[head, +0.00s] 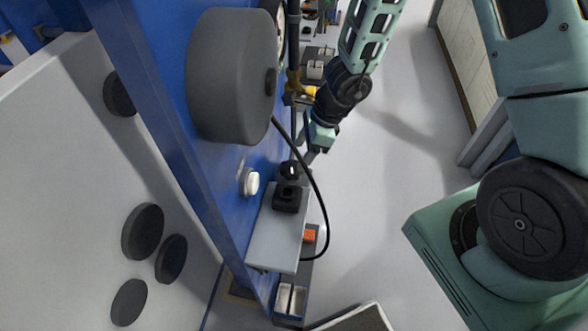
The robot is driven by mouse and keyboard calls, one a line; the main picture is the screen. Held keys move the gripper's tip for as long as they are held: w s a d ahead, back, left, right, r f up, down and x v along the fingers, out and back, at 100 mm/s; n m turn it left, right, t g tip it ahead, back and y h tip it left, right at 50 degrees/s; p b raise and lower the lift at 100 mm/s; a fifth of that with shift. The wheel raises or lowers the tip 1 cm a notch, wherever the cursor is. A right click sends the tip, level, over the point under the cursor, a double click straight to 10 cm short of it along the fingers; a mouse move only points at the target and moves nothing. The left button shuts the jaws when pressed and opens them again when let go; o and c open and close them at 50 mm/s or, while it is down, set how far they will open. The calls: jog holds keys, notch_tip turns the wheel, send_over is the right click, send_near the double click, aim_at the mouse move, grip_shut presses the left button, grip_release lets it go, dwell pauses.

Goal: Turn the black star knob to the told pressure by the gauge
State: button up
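My gripper (308,157) hangs beside the blue machine frame, its fingertips pointing down and left. It is small here, and I cannot tell whether its fingers are apart. A black knob-like part on a dark block (288,195) stands on a grey shelf just below and left of the fingertips. I cannot make out a star shape on it, nor whether the gripper touches it. A round dial-like edge (281,38) shows at the top behind the grey roller; most of it is hidden and no reading is legible.
A large grey roller (230,75) juts from the blue frame (165,100). A white round fitting (250,182) sits below it. A black cable (321,205) loops past the grey shelf (272,245). An orange block (309,235) lies beside the shelf.

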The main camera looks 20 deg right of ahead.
aim_at(293, 166)
jog(key=x, duration=0.5)
jog(key=shift+a+f, duration=0.15)
jog(key=shift+f, duration=0.25)
jog(key=shift+c, duration=0.3)
jog(key=c, duration=0.6)
jog(key=shift+f+b, duration=0.1)
jog(key=shift+b, duration=0.45)
jog(key=shift+c, duration=0.2)
